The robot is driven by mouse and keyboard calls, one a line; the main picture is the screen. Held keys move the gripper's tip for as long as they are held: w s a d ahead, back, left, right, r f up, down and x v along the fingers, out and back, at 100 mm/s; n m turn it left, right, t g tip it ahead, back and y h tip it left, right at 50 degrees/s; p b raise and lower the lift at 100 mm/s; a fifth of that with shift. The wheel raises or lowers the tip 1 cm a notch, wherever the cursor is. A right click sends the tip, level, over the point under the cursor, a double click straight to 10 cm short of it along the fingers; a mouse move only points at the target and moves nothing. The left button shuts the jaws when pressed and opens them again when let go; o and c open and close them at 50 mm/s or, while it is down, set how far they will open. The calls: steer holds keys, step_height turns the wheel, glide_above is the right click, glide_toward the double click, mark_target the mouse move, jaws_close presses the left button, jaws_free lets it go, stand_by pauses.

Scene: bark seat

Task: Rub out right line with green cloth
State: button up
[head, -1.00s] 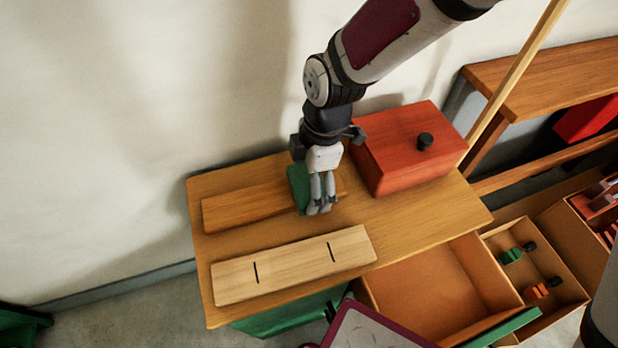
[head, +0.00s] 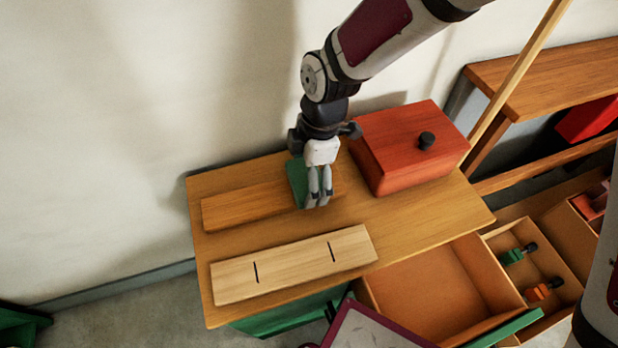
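The pale wooden board (head: 292,265) lies at the front of the table with two short dark lines on it. The right line (head: 331,252) and the left line (head: 256,272) are both plainly visible. The green cloth (head: 296,180) is at my gripper's fingers, over the right part of the darker board, and partly hidden by them. My gripper (head: 318,203) points down behind the pale board, its fingers close together and apparently shut on the cloth.
A darker wooden board (head: 245,206) lies behind the pale one. A red box (head: 405,158) with a black knob stands at the back right. An open drawer (head: 430,290) juts out at the front right. The table (head: 400,238) is bare right of the pale board.

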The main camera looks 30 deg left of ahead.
steer(key=shift+w+a, duration=0.4)
steer(key=shift+a, duration=0.1)
steer(key=shift+s+d+f, duration=0.1)
steer(key=shift+s+d, duration=0.9)
steer(key=shift+d, duration=0.15)
steer(key=shift+w+a+p, duration=0.35)
steer(key=shift+w+a, duration=0.65)
steer(key=shift+a, duration=0.1)
steer(key=shift+s+d, duration=1.05)
steer(key=shift+d, duration=0.1)
steer(key=shift+f, duration=0.1)
step_height(320, 180, up, 6)
steer(key=p, duration=0.5)
